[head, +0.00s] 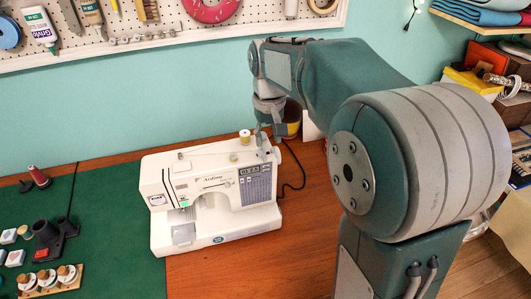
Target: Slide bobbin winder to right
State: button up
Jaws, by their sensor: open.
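A white sewing machine (213,192) stands on the wooden table with a small display and button panel on its right side. On its top right, a small pin (259,139), which looks like the bobbin winder, stands beside the spool (245,137). My gripper (262,132) reaches down from above at this top right corner, its fingers close around or beside the winder. It is open. Whether a finger touches the winder is too small to tell. My arm covers the area behind and right of the machine.
A green mat (100,225) lies at left with a red thread spool (38,177), a dark holder (48,238) and several knobs (47,278). A yellow-dark cup (291,121) stands behind the machine near my arm. A pegboard (150,35) hangs behind.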

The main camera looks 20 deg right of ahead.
aim_at(264, 156)
jog(key=f, duration=0.2)
jog(key=a+f, duration=0.1)
jog(key=f, duration=0.1)
jog(key=shift+f, duration=0.2)
jog(key=shift+d+f, duration=0.1)
jog(key=shift+f, duration=0.45)
jog(key=shift+d, duration=0.1)
grip_shut()
jog(key=shift+a, duration=0.2)
